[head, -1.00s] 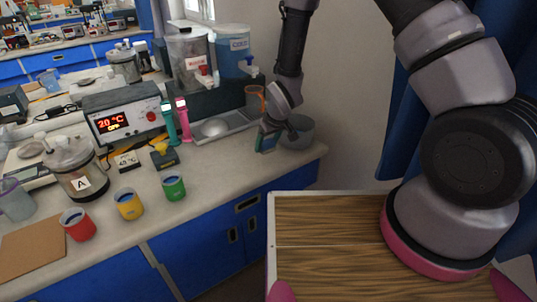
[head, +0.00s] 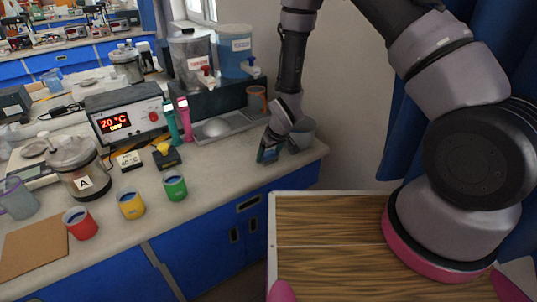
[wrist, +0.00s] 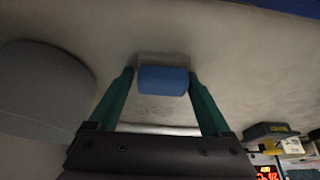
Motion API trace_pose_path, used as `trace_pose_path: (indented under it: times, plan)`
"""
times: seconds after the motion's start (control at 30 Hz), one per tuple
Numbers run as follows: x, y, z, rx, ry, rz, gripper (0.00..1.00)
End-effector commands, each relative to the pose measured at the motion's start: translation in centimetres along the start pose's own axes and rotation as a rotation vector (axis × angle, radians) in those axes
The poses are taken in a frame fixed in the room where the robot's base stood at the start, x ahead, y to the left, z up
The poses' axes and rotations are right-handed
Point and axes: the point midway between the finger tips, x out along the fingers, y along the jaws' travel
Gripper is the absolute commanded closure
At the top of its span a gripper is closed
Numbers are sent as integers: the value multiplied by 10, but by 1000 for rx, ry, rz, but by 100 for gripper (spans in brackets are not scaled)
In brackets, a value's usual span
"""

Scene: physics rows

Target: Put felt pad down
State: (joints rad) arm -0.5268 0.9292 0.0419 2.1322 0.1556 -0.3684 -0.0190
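The felt pad is a small blue block (wrist: 163,80) between the teal fingertips of my gripper (wrist: 161,76) in the wrist view. The fingers sit close along its two sides and appear shut on it. A dark shadow lies around the pad on the pale counter; I cannot tell whether the pad touches the surface. In the head view my gripper (head: 268,153) points down low over the right end of the counter (head: 225,170), and the pad is not clearly distinguishable there.
A grey round bowl (head: 302,134) stands just right of my gripper. Green (head: 174,186), yellow (head: 131,204) and red (head: 80,223) cups stand left. The counter's front edge is near.

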Motion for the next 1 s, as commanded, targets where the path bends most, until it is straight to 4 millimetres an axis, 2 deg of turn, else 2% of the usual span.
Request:
trace_pose_path:
  times: [0.3, 0.47, 0.57, 0.8, 1.0]
  plan:
    - [4, -5, 6, -1, -12, -7, 0]
    - [-6, -6, 2, -2, -10, -8, 0]
    - [-23, -5, 1, -2, -8, -7, 0]
    - [-77, -3, -1, 0, -5, -5, 0]
    - [-110, -3, -1, -1, -4, -4, 0]
